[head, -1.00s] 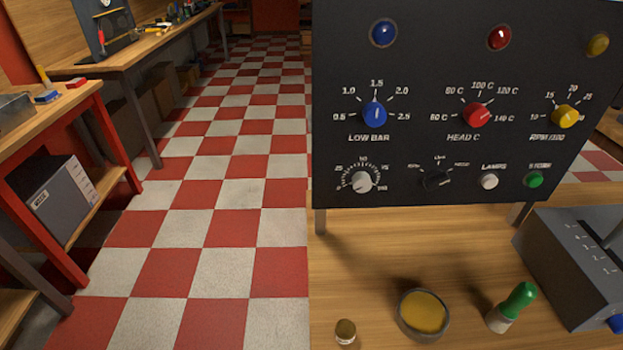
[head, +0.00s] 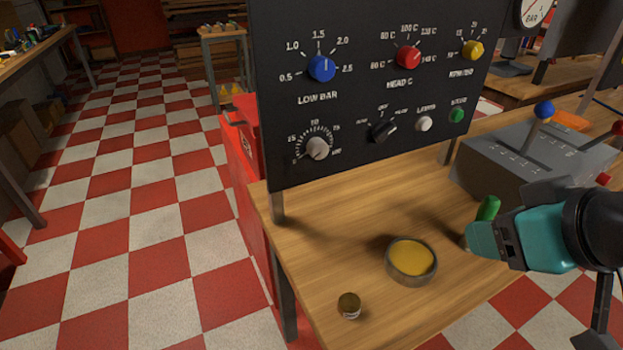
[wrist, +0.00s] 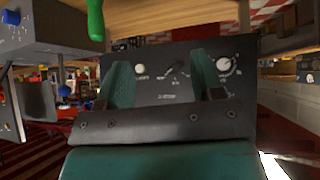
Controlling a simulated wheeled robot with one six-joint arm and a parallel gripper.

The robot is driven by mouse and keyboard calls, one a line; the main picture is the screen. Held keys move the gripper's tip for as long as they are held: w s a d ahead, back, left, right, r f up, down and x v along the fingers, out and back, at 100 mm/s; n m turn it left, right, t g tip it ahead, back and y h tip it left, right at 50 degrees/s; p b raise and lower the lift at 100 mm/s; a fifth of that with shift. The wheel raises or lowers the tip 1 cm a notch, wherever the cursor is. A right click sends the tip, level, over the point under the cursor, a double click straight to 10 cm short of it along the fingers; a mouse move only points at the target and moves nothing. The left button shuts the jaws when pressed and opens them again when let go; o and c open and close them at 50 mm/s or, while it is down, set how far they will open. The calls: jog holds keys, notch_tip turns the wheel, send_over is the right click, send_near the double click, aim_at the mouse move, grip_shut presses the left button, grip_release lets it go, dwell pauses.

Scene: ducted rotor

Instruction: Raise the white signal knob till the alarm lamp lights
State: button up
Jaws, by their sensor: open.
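The white knob (head: 317,148), inside a scale running from 0 towards 100, is at the lower left of the black panel (head: 350,90). Its pointer seems to lie near the low end. It also shows in the wrist view (wrist: 223,65), where the panel appears upside down. My gripper (head: 484,240) is at the right in the head view, over the table and well apart from the knob. In the wrist view my gripper (wrist: 160,65) has its teal fingers spread, with nothing between them. The panel's lamps are outside the head view, so their state is hidden.
Blue (head: 322,68), red (head: 408,57) and yellow (head: 472,50) knobs, a black selector (head: 384,131) and white (head: 424,124) and green (head: 456,116) buttons share the panel. A yellow-filled dish (head: 411,261), small jar (head: 349,305) and green-topped item (head: 487,208) stand before it. A grey lever box (head: 530,155) is at right.

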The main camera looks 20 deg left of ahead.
jog(key=w+a+f+n+t+y+b, duration=0.2)
jog(key=a+f+n+t+b, duration=0.15)
jog(key=a, duration=0.25)
jog(key=n+t+y, duration=0.2)
jog(key=n+y, duration=0.4)
jog(key=n, duration=0.1)
send_near(320, 152)
jog(key=shift+m+g, duration=0.25)
jog(key=shift+m, duration=0.1)
jog(key=p+x, duration=0.2)
jog(key=p, duration=0.2)
jog(key=p+x, duration=0.3)
jog(key=p, duration=0.2)
jog(key=p+x, duration=0.3)
jog(key=p, duration=0.1)
jog(key=shift+w+d+r, duration=0.1)
jog(key=shift+w+r, duration=0.1)
jog(key=shift+r, duration=0.15)
jog(key=shift+w+a+f+p, duration=0.25)
jog(key=shift+w+a+p, duration=0.25)
jog(key=shift+a+p, duration=0.15)
jog(key=c, duration=0.9)
